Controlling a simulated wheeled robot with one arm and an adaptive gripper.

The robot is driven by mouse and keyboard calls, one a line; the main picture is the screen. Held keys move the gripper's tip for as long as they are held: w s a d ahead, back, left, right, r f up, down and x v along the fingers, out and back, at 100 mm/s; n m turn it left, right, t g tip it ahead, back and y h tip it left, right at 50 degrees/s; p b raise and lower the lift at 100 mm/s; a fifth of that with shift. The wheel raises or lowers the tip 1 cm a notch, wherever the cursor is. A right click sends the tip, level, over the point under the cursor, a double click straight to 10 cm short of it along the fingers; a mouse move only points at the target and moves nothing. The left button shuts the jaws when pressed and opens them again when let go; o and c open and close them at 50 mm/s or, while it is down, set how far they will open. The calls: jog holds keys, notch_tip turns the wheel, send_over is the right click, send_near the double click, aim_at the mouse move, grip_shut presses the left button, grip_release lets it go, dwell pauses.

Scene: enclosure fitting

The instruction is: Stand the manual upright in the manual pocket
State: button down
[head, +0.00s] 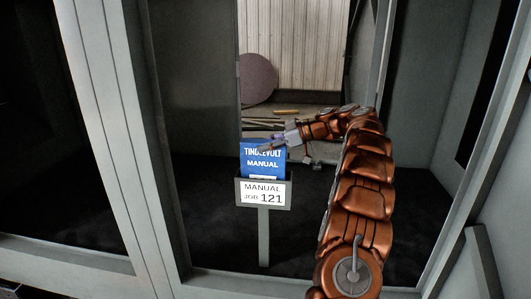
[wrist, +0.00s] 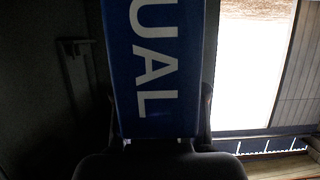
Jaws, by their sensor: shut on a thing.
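The blue manual (head: 262,163) stands upright in the manual pocket (head: 264,193), a grey holder on a post with a white label reading "MANUAL JOB 121". The manual's lower part is hidden behind the pocket's front. My gripper (head: 276,144) reaches in from the right at the manual's upper part and is shut on it. In the wrist view the manual (wrist: 158,70) fills the middle, with the letters "UAL" showing sideways. My gripper (wrist: 160,138) has a finger along each side of it there.
A grey enclosure frame (head: 110,120) stands to the left, with another upright (head: 385,60) at the right. Behind the pocket are a dark floor (head: 215,210), a round brownish disc (head: 257,78) and a pale ribbed wall (head: 295,45). The space left of the pocket looks clear.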

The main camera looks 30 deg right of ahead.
notch_tip(320, 180, down, 3)
jog(key=shift+r+p, duration=0.1)
jog(key=shift+p, duration=0.3)
jog(key=shift+f+b, duration=0.2)
jog(key=shift+b, duration=0.1)
jog(key=c, duration=0.7)
grip_release()
jog(key=shift+o, duration=0.2)
jog(key=shift+r+p, duration=0.2)
jog(key=shift+p, duration=0.1)
jog(key=b, duration=0.2)
send_near(266, 153)
jog(key=shift+w+d+r, duration=0.1)
jog(key=shift+w+d, duration=0.05)
jog(key=shift+d, duration=0.5)
jog(key=shift+w+d, duration=0.1)
jog(key=shift+d, duration=0.5)
